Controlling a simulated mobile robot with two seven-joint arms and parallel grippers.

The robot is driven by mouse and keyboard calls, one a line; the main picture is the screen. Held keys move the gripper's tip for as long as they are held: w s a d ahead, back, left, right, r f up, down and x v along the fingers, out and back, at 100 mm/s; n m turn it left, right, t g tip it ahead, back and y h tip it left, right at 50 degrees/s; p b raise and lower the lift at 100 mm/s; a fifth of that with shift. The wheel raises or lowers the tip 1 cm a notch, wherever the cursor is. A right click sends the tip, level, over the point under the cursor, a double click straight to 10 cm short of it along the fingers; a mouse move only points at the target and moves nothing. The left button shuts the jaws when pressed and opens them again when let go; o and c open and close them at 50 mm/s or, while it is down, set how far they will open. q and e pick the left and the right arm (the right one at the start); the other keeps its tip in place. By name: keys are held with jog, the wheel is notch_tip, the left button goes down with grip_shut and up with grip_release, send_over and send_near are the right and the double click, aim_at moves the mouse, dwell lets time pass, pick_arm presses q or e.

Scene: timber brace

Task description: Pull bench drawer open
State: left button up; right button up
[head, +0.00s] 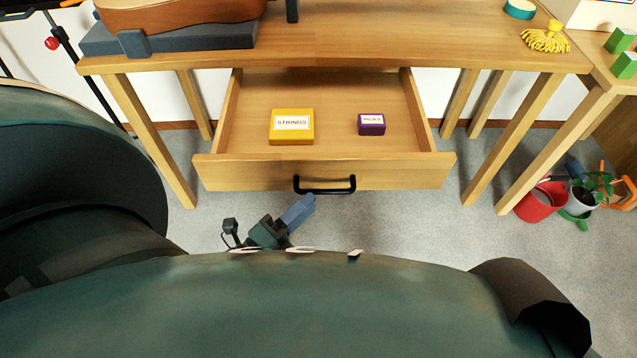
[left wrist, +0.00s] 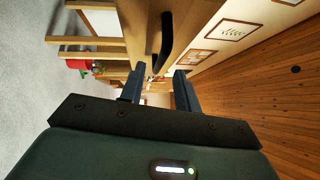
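The bench drawer (head: 325,172) is pulled well out from under the wooden bench top. Its black bar handle (head: 324,185) is on the drawer front. Inside lie a yellow box marked STRINGS (head: 291,127) and a small purple box marked PICKS (head: 372,124). My left gripper (head: 302,208) is just in front of and below the handle's left part. In the left wrist view its two fingers (left wrist: 159,90) are apart with nothing held between them. The handle (left wrist: 166,42) shows beyond the fingertips there. My right gripper is not seen.
A yellow tassel brush (head: 546,38) lies at the right. Bench legs stand on both sides of the drawer. A red bucket (head: 540,203) and a potted plant (head: 588,192) stand on the floor at right.

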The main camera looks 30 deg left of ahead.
pick_arm(q)
jog(key=v, duration=0.8)
dwell(0.4)
